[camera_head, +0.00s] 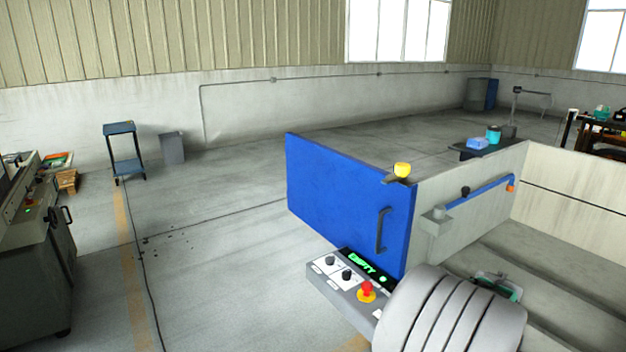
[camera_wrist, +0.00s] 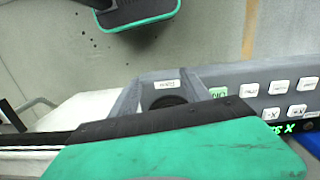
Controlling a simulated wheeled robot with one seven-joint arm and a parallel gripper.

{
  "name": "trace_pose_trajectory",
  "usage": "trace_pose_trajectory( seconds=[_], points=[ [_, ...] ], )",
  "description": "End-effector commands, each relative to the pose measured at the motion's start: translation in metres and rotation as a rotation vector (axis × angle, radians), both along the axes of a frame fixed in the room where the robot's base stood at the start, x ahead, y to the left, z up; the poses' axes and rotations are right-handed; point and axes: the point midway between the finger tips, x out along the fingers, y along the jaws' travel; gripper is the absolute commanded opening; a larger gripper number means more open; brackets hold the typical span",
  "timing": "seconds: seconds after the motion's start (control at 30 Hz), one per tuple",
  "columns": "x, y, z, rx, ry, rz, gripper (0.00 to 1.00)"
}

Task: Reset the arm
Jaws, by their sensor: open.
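My arm (camera_head: 450,312) shows in the head view as a white ribbed link at the lower right, in front of the machine. My gripper (camera_head: 498,287) is just beyond it, mostly hidden, with a bit of green showing. In the wrist view my gripper (camera_wrist: 145,65) has its two green-padded fingers wide apart, one at the top and one across the bottom. It is open, and nothing is seen between the pads except a grey control panel (camera_wrist: 225,78) and floor behind.
A blue machine door (camera_head: 345,195) with a dark handle stands at the centre. A control box (camera_head: 345,285) with knobs, a red button and a green display reading EMPTY sits below it. Pale machine walls (camera_head: 570,195) bound the right. The floor (camera_head: 220,250) at left centre is mostly clear.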

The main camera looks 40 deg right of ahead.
Motion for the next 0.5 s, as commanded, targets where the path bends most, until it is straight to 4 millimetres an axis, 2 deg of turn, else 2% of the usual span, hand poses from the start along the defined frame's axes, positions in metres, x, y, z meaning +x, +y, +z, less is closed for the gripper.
trace_pose_trajectory(
  seconds=[0.03, 0.27, 0.37, 0.5],
  points=[
    [0.013, 0.018, 0.002, -0.002, -0.004, 0.079, 0.55],
    [0.093, 0.109, 0.016, -0.044, -0.019, 0.465, 0.55],
    [0.127, 0.154, 0.025, -0.077, -0.034, 0.636, 0.55],
    [0.173, 0.228, 0.044, -0.146, -0.082, 0.93, 0.55]
  ],
)
